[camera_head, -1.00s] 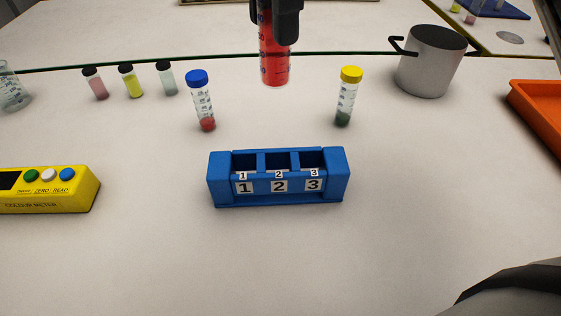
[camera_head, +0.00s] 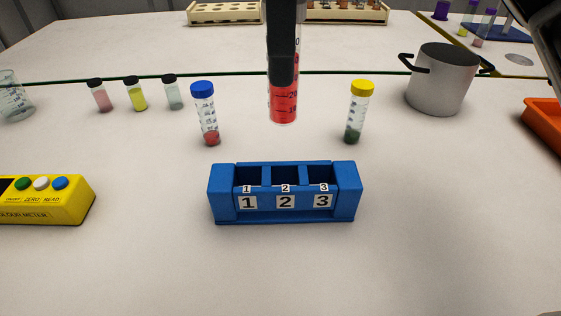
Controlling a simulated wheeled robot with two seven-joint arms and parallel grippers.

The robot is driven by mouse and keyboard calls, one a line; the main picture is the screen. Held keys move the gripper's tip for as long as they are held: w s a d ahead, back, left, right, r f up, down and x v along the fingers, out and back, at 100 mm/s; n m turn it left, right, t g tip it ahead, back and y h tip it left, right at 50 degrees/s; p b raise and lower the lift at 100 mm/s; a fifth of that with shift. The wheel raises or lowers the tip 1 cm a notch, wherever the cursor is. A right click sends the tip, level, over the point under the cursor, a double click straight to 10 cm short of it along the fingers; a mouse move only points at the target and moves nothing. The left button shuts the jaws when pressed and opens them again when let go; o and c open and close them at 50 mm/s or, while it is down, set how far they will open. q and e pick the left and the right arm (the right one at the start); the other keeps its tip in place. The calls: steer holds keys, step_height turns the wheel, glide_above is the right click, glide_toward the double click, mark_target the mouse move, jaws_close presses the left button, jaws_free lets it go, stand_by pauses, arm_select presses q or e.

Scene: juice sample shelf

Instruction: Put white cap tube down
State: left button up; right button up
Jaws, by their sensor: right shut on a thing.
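My right gripper (camera_head: 282,75) is shut on a clear graduated tube with red liquid (camera_head: 284,108) at the top middle. The tube hangs upright behind the blue rack; its cap and upper part are hidden by the dark fingers or out of the picture. I cannot tell whether its bottom touches the table. The blue rack (camera_head: 285,217) has three slots numbered 1, 2 and 3, all seen empty. A blue-cap tube (camera_head: 206,112) stands behind the rack to the left, and a yellow-cap tube (camera_head: 358,112) to the right. My left gripper is not in view.
A yellow colour meter (camera_head: 65,203) is at left. Several small black-cap vials (camera_head: 137,95) and a beaker (camera_head: 14,98) stand at the back left. A grey pot (camera_head: 440,82) and an orange tray (camera_head: 545,125) are at right. The table in front of the rack is clear.

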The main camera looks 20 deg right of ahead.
step_height(320, 180, down, 2)
steer(key=m+b, duration=0.1)
steer(key=m, duration=0.1)
steer(key=shift+f+m, duration=0.1)
steer(key=shift+m, duration=0.2)
steer(key=shift+w+f+m, duration=0.15)
steer(key=shift+w+m, duration=0.1)
steer(key=shift+m, duration=0.05)
steer(key=shift+w+d+f+p, duration=0.15)
steer(key=shift+w+d+f, duration=0.5)
steer(key=shift+w+f, duration=1.5)
steer(key=shift+w+d+f+p, duration=0.2)
steer(key=shift+w+d+f, duration=0.4)
steer(key=shift+w+f, duration=1.55)
steer(key=shift+w+d+f+p, duration=0.15)
steer(key=shift+w+d+f, duration=0.5)
steer(key=shift+w+f, duration=1.5)
steer(key=shift+f, duration=0.15)
steer(key=o, duration=1.1)
